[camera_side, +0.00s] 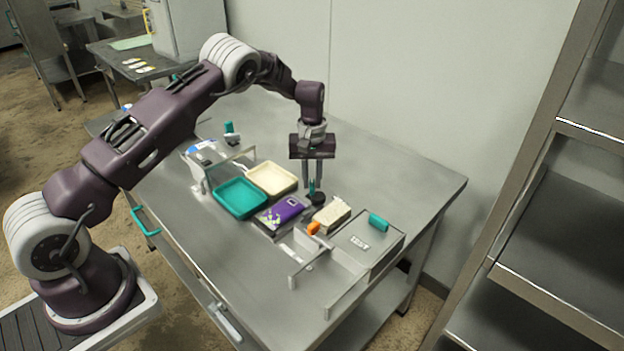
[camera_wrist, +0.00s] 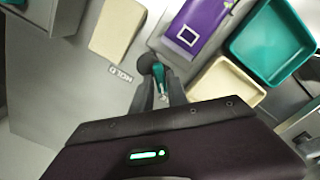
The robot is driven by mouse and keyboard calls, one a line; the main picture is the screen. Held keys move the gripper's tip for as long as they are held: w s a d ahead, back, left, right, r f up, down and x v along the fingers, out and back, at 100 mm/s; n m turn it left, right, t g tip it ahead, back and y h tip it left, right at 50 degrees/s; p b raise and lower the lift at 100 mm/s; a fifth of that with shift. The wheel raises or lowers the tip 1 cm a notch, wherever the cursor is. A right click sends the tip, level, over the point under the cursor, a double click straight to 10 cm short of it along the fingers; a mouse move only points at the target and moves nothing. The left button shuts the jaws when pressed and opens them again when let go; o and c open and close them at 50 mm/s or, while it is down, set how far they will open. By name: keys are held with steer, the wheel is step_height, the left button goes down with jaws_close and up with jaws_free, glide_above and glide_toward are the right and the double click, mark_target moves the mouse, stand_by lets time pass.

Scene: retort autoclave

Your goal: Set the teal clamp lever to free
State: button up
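The teal clamp lever (camera_side: 311,187) stands up from a dark round pivot (camera_side: 317,199) on the steel table, behind the tan block. In the wrist view the teal lever (camera_wrist: 160,77) shows between my fingers, with a black round knob beside its tip. My gripper (camera_side: 312,183) points down over the lever, one finger on each side. The fingers look apart, with the lever between them; contact is not clear. A HOLD label (camera_wrist: 121,77) lies left of the lever in the wrist view. Another label (camera_wrist: 168,98) is partly hidden by my right finger.
Close by are the tan block (camera_side: 331,215), a purple pack (camera_side: 280,212), a teal tray (camera_side: 239,198) and a cream tray (camera_side: 271,178). The table right of the lever is clear.

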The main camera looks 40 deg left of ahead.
mark_target(312, 184)
steer(key=shift+o, duration=1)
step_height(312, 184, up, 7)
steer(key=s+d+r+m+t, duration=0.15)
steer(key=s+d+r, duration=0.25)
steer(key=s+r, duration=0.55)
steer(key=s+d+r+m+t, duration=0.1)
steer(key=s+d+r+m, duration=0.2)
steer(key=s+r, duration=0.7)
steer(key=s+d+r+m+t, duration=0.1)
steer(key=s+m, duration=0.1)
steer(key=s, duration=0.7)
steer(key=s+d+m+t, duration=0.2)
steer(key=s, duration=0.7)
steer(key=shift+s+d+r+m, duration=0.3)
steer(key=shift+r+m, duration=0.05)
steer(key=shift+r, duration=0.05)
